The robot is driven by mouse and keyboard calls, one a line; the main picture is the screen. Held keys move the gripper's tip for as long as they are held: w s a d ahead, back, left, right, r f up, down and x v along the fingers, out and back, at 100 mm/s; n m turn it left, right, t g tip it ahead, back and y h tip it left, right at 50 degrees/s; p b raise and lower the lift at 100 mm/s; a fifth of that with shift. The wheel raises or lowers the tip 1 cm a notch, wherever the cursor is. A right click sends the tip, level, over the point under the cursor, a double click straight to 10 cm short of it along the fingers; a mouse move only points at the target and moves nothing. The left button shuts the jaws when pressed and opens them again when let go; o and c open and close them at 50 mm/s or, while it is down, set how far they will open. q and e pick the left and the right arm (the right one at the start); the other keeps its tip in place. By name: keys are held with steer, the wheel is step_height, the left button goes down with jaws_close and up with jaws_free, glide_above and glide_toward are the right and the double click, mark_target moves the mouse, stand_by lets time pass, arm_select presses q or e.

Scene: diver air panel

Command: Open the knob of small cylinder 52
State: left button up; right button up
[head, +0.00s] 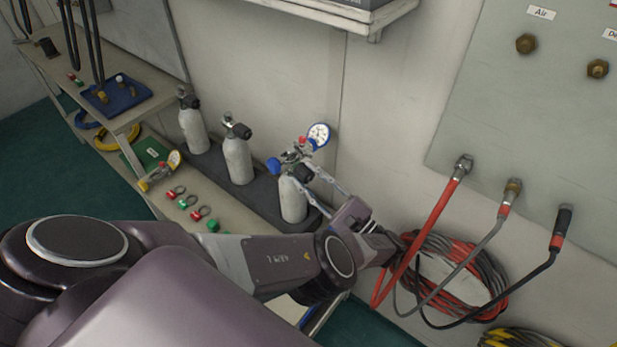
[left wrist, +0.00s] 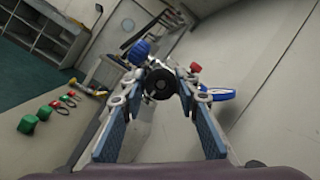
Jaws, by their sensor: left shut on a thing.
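Three small white cylinders stand in a dark rack by the wall in the head view: the left one (head: 194,130), the middle one (head: 238,160) and the right one (head: 291,203). No number is legible on them. The right one carries a regulator with a blue knob (head: 274,166) and a round gauge (head: 319,135). My left gripper (head: 304,176) reaches its valve from the right and is shut on the black knob, which shows between the fingertips in the left wrist view (left wrist: 159,84). My right gripper is not in view.
A hose panel (head: 560,110) on the right holds red, grey and black hoses, with a coiled hose (head: 455,280) below. A shelf (head: 340,14) juts out above. Another gauge (head: 174,159) and several red and green fittings (head: 190,200) lie left of the rack.

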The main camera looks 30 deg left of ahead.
arm_select(q)
steer(key=o, duration=1.1)
steer(key=shift+o, duration=0.3)
